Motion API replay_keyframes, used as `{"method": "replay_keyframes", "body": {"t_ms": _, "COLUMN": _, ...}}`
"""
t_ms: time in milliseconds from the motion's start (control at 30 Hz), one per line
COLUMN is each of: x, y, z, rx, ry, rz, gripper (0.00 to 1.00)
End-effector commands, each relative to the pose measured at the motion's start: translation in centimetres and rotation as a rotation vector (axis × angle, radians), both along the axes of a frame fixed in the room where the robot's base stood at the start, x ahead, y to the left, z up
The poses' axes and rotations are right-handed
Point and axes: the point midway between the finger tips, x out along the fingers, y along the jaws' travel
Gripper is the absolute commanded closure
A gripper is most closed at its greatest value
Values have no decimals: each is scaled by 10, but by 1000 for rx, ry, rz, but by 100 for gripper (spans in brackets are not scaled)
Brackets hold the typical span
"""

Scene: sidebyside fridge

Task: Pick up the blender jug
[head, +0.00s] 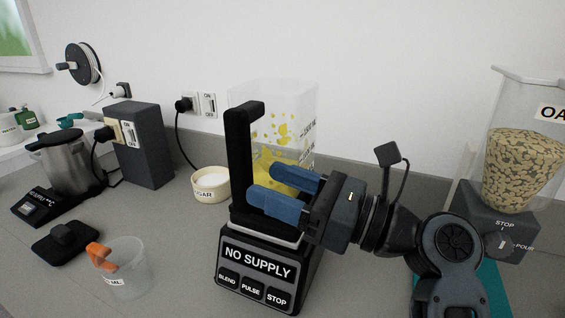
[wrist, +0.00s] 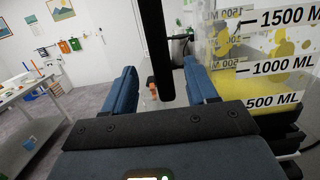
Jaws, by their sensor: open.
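The blender jug (head: 292,112) is clear, with yellow contents and volume marks, and stands upright on the blender base (head: 262,268), whose display reads "NO SUPPLY". Its black handle (head: 240,160) is a tall upright bar on the left. My gripper (head: 264,197) has blue fingers, comes in from the right and is open at the lower part of the handle, in front of the jug. In the wrist view the handle (wrist: 157,45) hangs down between the two open fingers, and the jug (wrist: 262,60) shows at the right. I cannot tell whether the fingers touch the handle.
A clear measuring cup (head: 128,272) with an orange handle and a black lid (head: 66,243) lie left of the blender. A sugar bowl (head: 210,185) stands behind. A metal kettle (head: 68,163) is at the left. An oat dispenser (head: 520,150) stands at the right.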

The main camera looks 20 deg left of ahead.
Motion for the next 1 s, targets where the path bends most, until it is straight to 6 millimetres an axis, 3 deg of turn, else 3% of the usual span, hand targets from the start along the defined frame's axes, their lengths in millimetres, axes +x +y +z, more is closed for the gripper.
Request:
{"method": "replay_keyframes", "body": {"t_ms": 167, "x": 0, "y": 6, "z": 0, "rx": 0, "ry": 0, "rz": 2, "gripper": 43}}
{"method": "replay_keyframes", "body": {"t_ms": 733, "x": 1, "y": 70, "z": 13, "rx": 0, "ry": -1, "rz": 1, "gripper": 43}}
{"method": "replay_keyframes", "body": {"t_ms": 1000, "x": 2, "y": 77, "z": 17, "rx": 0, "ry": 0, "rz": 0, "gripper": 43}}
